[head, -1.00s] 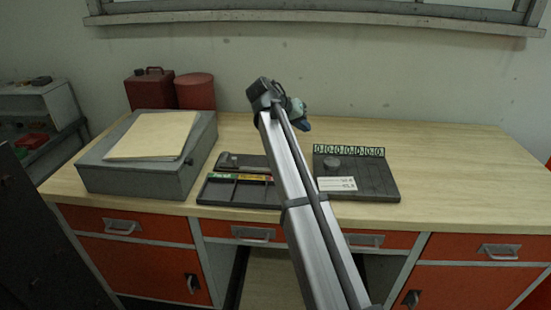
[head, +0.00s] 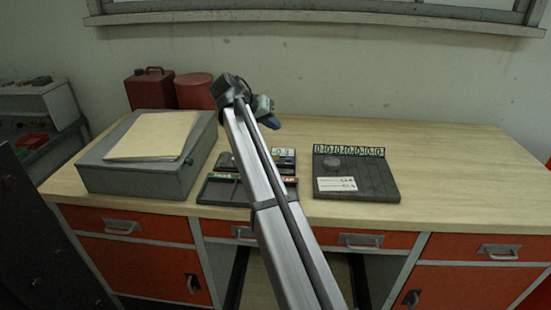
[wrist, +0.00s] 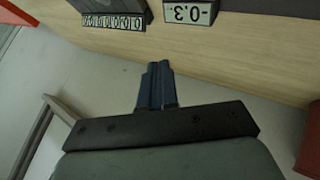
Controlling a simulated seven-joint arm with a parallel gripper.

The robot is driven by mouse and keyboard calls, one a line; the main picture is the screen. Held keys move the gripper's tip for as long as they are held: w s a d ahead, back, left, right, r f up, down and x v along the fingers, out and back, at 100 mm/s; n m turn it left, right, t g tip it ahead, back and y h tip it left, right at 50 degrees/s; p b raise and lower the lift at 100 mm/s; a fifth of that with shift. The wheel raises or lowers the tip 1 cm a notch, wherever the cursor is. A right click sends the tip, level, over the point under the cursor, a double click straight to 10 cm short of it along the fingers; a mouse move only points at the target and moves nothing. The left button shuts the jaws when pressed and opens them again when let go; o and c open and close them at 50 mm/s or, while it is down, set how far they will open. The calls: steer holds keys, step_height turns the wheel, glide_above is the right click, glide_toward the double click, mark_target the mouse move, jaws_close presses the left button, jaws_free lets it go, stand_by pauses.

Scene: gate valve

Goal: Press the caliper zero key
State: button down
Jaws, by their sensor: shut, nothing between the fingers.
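The caliper, dark with a light display (head: 284,156), lies on the bench behind the tray, and my arm covers its middle. In the wrist view its display (wrist: 190,12) is upside down at the top edge and reads about -0.3. I cannot make out the zero key in either view. My gripper (head: 273,123) is raised above the bench behind the caliper. In the wrist view its blue fingers (wrist: 157,66) are shut together and empty. They are apart from the caliper, which shows beyond the fingertips, slightly right.
A dark tray (head: 216,192) with compartments lies before the caliper. A grey case (head: 150,180) stands left, with red cans (head: 195,92) behind. The right bench (head: 455,185) is clear.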

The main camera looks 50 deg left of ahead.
steer(key=shift+f, duration=4.3)
steer(key=shift+f, duration=0.9)
steer(key=shift+r, duration=0.9)
steer(key=shift+r, duration=0.1)
steer(key=shift+r, duration=2.45)
